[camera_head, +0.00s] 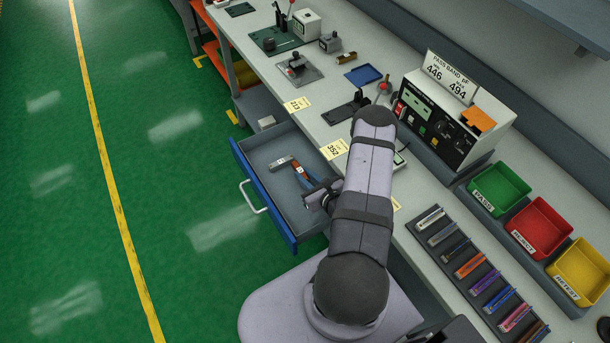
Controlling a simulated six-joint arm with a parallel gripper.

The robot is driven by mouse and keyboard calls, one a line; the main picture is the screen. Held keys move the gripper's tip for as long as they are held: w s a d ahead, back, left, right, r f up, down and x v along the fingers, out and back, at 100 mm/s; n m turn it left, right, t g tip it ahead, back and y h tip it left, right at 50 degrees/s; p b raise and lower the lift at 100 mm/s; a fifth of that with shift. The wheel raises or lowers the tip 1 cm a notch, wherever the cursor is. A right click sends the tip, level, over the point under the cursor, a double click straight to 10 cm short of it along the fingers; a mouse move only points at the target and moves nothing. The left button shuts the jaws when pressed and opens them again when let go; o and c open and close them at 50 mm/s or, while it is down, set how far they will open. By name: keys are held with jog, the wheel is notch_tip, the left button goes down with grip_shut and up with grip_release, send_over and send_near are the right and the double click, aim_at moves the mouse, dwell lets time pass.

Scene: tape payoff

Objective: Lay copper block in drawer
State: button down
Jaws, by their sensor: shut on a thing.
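The drawer (267,213) stands pulled out from under the bench, with a blue front and a grey inside. My gripper (305,177) is over the drawer's inside, reaching in from the right. It is shut on the copper block (298,167), a small brown piece showing at the fingertips. Part of the block is hidden by the fingers. I cannot tell whether the block touches the drawer floor. A grey block (280,162) lies in the drawer just left of the copper one.
A rack (470,262) of several coloured blocks lies on the bench at right. Green (499,189), red (540,227) and yellow (584,267) bins stand beyond it. A meter box (440,125) stands behind my arm. The drawer's front half is bare.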

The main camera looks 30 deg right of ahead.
jog(key=shift+f, duration=0.1)
jog(key=shift+f+b, duration=0.35)
jog(key=shift+b, duration=0.1)
jog(key=shift+f, duration=0.2)
jog(key=c, duration=1.6)
grip_release()
jog(key=shift+c, duration=0.2)
jog(key=shift+r, duration=0.2)
